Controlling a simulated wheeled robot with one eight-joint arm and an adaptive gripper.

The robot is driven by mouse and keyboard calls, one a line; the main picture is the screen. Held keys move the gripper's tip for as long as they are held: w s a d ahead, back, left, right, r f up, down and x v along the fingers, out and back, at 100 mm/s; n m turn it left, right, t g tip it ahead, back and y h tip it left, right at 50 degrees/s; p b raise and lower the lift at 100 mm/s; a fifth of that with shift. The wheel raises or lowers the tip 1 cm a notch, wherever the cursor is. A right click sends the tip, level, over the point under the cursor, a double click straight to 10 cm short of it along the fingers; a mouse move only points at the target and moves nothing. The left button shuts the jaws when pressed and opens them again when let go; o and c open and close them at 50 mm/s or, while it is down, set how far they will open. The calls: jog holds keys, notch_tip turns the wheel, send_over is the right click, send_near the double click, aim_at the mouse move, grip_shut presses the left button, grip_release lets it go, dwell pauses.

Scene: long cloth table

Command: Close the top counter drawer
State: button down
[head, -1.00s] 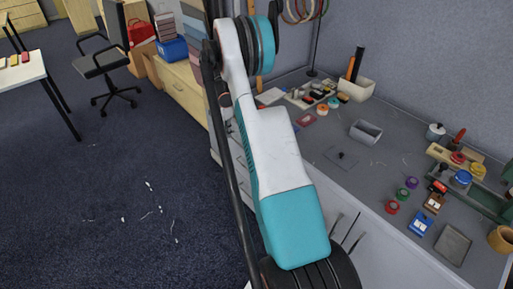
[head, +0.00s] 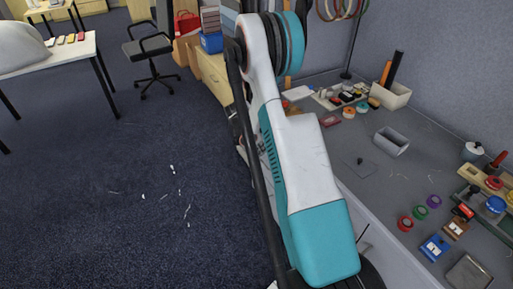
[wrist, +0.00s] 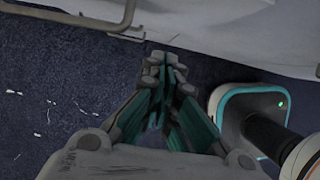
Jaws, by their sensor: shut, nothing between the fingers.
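The counter (head: 385,200) has a grey top and a pale front, and runs along the right of the head view. My arm covers most of its drawer fronts there, so I cannot tell how far the top drawer stands out. In the wrist view a pale front surface (wrist: 240,38) crosses the top, with a grey metal bar handle (wrist: 70,19) at upper left. I cannot tell if this is the top drawer. My gripper (wrist: 165,62) is shut and empty, its tips just below the pale surface's edge and right of the handle. The gripper is hidden in the head view.
Dark blue carpet (head: 120,210) is open to the left, with small white scraps. An office chair (head: 150,48) and a white table (head: 75,50) stand farther back. A grey bin (head: 391,142), tape rolls and tools sit on the counter top.

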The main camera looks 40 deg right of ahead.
jog(key=shift+s+d+f+b, duration=0.15)
jog(key=shift+d+b, duration=0.1)
jog(key=shift+d, duration=0.45)
jog(key=shift+s+d+f+b, duration=0.1)
jog(key=shift+s+d+b, duration=0.15)
jog(key=shift+d, duration=0.45)
jog(key=shift+s+d+f+b, duration=0.15)
jog(key=shift+d+b, duration=0.1)
jog(key=shift+d, duration=0.45)
jog(key=shift+w, duration=0.1)
jog(key=d, duration=0.2)
jog(key=s+d, duration=0.1)
jog(key=d, duration=0.1)
jog(key=shift+d, duration=0.15)
